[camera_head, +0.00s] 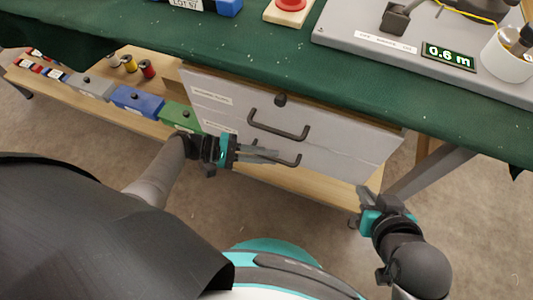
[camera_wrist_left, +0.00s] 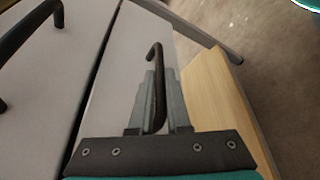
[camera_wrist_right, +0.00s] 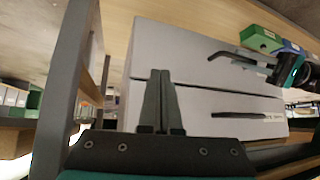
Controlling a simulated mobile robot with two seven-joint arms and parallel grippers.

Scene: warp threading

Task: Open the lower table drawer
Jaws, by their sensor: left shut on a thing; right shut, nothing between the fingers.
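The drawer unit under the table has an upper drawer (camera_head: 225,98) and a lower drawer (camera_head: 330,171), both with grey fronts. The upper drawer has a dark bar handle (camera_head: 278,126) and looks shut. The lower drawer's dark handle (camera_head: 288,160) is partly hidden by my left gripper (camera_head: 277,155). My left gripper is shut on that handle; the left wrist view shows the bar (camera_wrist_left: 158,90) between the fingers. The lower drawer looks flush with the upper one.
A wooden shelf (camera_head: 150,128) beneath the table holds green, blue and grey bins and several spools. A grey table leg (camera_head: 430,173) stands near my right gripper. The green-covered table top (camera_head: 280,65) overhangs the drawers. The floor in front is clear.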

